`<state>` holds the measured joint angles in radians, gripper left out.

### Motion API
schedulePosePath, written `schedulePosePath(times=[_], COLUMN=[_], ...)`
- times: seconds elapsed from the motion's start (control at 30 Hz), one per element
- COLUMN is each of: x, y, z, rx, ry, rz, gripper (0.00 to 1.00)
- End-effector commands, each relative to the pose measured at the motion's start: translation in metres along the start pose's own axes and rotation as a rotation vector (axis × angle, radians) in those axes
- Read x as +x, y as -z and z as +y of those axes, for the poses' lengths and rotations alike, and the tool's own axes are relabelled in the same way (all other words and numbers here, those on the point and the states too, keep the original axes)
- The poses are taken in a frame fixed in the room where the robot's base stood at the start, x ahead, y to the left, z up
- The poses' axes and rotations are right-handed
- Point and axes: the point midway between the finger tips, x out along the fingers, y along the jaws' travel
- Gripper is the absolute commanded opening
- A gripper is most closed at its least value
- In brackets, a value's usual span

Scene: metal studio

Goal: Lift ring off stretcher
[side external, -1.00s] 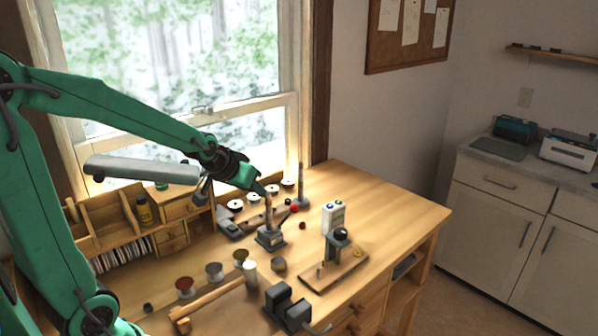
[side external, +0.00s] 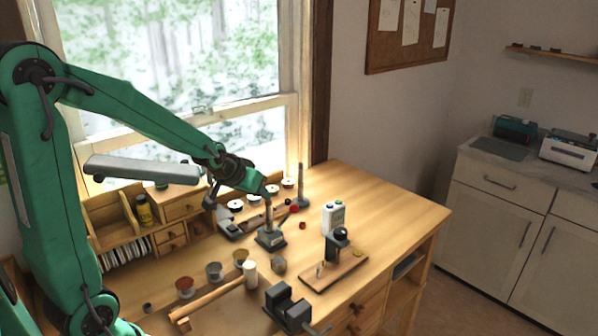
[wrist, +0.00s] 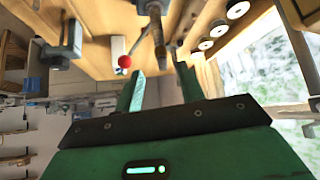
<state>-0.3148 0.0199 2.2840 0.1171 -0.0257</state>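The stretcher (side external: 270,236) is a grey metal base with an upright post, standing on the wooden bench. Its post also shows in the wrist view (wrist: 158,38), which sees the bench upside down. My gripper (side external: 266,196) is at the top of the post in the side view. In the wrist view its two green fingers (wrist: 160,72) are apart, with the post's tip in line with the gap between them. I cannot make out the ring clearly; it is too small or hidden by the fingers. Nothing is visibly held.
A second upright post (side external: 303,185) stands behind to the right. A red ball (wrist: 124,61), a white bottle (side external: 334,215), a small press on a board (side external: 336,270), a grey vise (side external: 287,306), a mallet (side external: 215,297) and several cups stand around. The bench's right side is clear.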

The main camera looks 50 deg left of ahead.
Motion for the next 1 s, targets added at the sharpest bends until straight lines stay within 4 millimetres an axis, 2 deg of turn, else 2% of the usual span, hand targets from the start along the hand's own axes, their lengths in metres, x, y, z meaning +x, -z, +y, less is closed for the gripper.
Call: schedulePosePath(times=[0.6, 1.0], x=[0.044, 0.058], y=[0.000, 0.000], z=[-0.001, -0.002], rx=[0.000, 0.000], ry=[0.002, 0.002], rz=[-0.001, 0.000], gripper=[0.39, 0.39])
